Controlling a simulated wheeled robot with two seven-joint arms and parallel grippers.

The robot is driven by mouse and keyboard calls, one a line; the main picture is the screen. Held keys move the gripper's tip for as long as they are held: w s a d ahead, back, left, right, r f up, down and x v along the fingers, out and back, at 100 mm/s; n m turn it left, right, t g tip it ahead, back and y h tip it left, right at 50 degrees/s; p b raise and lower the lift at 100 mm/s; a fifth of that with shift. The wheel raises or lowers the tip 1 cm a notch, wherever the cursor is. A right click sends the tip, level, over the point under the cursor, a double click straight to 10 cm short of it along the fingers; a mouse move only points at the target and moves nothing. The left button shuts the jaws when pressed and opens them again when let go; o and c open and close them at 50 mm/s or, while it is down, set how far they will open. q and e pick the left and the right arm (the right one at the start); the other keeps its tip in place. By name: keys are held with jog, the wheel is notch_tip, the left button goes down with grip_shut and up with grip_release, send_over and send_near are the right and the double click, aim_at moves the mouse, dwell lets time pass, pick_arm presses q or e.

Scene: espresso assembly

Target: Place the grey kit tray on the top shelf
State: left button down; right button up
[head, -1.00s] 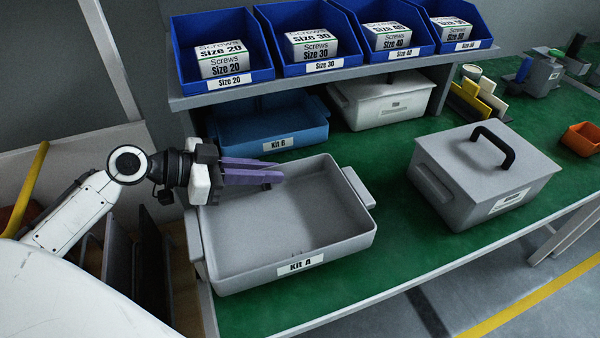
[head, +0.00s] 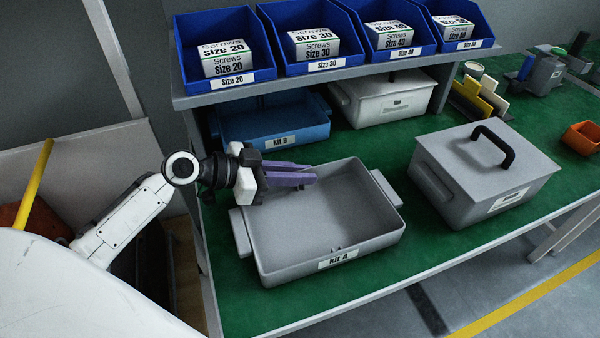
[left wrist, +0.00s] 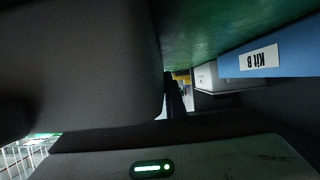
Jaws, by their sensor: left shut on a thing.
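The grey kit tray (head: 366,238), labelled Kit A, is open-topped and empty, with a handle at each side. It is level at the front left of the green table; I cannot tell whether it is raised off it. My left gripper (head: 312,174), with purple fingers, is shut on the tray at its back left; the fingers hide the exact grip. The top shelf (head: 345,68) is behind and above the tray and carries several blue bins. In the left wrist view, a large dark shape fills the left side. My right gripper is in neither view.
Under the shelf are the blue Kit B tray (head: 235,130), also in the left wrist view (left wrist: 290,55), and a white lidded box (head: 383,103). A grey box with a black handle (head: 480,180) stands to the right. An orange bin (head: 583,137) is farther right.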

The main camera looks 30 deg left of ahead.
pick_arm(q)
jog(key=shift+f, duration=0.2)
jog(key=c, duration=1.8)
grip_release()
jog(key=shift+r, duration=0.1)
